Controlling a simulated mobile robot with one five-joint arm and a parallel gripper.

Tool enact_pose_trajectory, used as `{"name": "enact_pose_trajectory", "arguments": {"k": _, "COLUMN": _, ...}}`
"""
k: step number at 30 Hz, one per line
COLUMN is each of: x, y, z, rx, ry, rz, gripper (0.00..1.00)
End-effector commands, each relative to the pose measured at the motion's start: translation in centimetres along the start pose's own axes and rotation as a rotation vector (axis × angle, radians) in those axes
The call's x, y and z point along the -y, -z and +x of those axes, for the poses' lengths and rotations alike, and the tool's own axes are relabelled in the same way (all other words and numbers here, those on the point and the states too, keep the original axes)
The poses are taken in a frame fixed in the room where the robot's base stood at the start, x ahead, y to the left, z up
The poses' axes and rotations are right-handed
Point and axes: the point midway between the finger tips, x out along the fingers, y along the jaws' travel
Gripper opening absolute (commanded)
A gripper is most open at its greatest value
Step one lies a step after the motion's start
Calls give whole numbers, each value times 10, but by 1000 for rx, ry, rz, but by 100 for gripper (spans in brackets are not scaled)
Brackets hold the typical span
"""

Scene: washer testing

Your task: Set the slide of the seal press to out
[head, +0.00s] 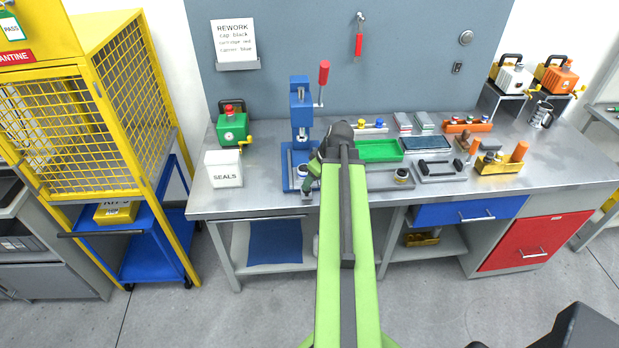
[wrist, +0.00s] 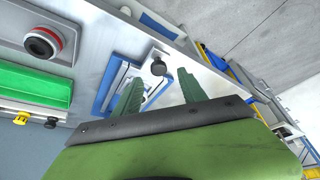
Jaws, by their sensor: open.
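The seal press (head: 301,112) is a blue stand with a red-handled lever at the back left of the bench. Its blue base also shows in the wrist view (wrist: 104,88). A dark round knob (wrist: 158,68) sits at the front end of the press's pale slide, near the bench edge. My gripper (wrist: 161,78) is open and empty, its two green fingers on either side of the knob in the picture; I cannot tell whether they touch it. In the head view my gripper (head: 311,186) is at the front of the press base, and my arm hides part of it.
A white SEALS bin (head: 224,169) and a green cranked device (head: 232,127) stand left of the press. A green tray (head: 379,150) lies to the right. A round part with a red ring (wrist: 42,42) shows in the wrist view. Free floor lies before the bench.

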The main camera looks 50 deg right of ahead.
Motion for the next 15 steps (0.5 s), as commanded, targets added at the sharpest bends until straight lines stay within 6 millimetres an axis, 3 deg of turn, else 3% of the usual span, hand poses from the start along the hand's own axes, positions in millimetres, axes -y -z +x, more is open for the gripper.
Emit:
{"name": "enact_pose_trajectory", "arguments": {"k": 1, "x": 1, "y": 4, "z": -25, "rx": 0, "ry": 0, "rz": 1, "gripper": 49}}
{"name": "enact_pose_trajectory", "arguments": {"k": 9, "x": 1, "y": 5, "z": -90, "rx": 1, "ry": 1, "rz": 0, "gripper": 49}}
{"name": "enact_pose_trajectory", "arguments": {"k": 15, "x": 0, "y": 2, "z": -119, "rx": 1, "ry": 1, "rz": 0, "gripper": 49}}
